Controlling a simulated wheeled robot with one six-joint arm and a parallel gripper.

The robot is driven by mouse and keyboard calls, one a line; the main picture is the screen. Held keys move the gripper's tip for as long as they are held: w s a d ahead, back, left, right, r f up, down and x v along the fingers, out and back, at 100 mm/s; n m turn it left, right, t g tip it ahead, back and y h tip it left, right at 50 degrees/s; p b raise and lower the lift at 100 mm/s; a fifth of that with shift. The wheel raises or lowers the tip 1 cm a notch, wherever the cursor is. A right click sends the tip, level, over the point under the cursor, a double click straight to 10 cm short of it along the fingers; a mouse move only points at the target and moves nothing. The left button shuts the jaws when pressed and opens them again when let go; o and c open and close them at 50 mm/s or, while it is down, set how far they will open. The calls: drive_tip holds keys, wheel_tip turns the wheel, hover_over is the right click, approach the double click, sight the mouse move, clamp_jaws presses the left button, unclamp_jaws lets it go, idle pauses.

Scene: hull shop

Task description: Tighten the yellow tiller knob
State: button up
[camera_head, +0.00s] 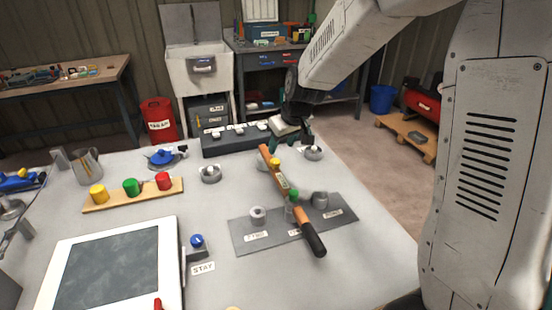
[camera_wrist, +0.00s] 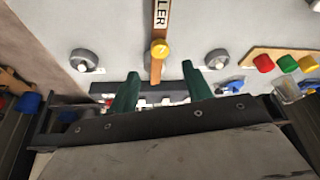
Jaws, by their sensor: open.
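In the wrist view the yellow knob (camera_wrist: 160,48) shows on the tiller (camera_wrist: 161,15), which bears partly cut-off lettering. My gripper (camera_head: 291,141) is over the far end of the tiller, its teal fingers spread and empty. In the wrist view the yellow knob appears just beyond the fingertips of my gripper (camera_wrist: 162,72), roughly midway between them and apart from both. The height gap is hard to judge.
A green knob (camera_head: 292,192) is nearer the tiller's black end, above a grey mat (camera_head: 247,241). Round metal fittings stand on both sides, one at left (camera_head: 210,174) and one at right (camera_head: 313,153). A dark labelled rack (camera_head: 228,142) lies behind. A wooden strip (camera_head: 118,199) holds coloured knobs.

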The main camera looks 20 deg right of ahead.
sight(275, 161)
drive_tip(key=x, duration=0.7)
drive_tip(key=shift+w+a+f, duration=0.1)
drive_tip(key=shift+w+f, duration=0.05)
drive_tip(key=shift+f, duration=0.15)
drive_tip(key=c, duration=1)
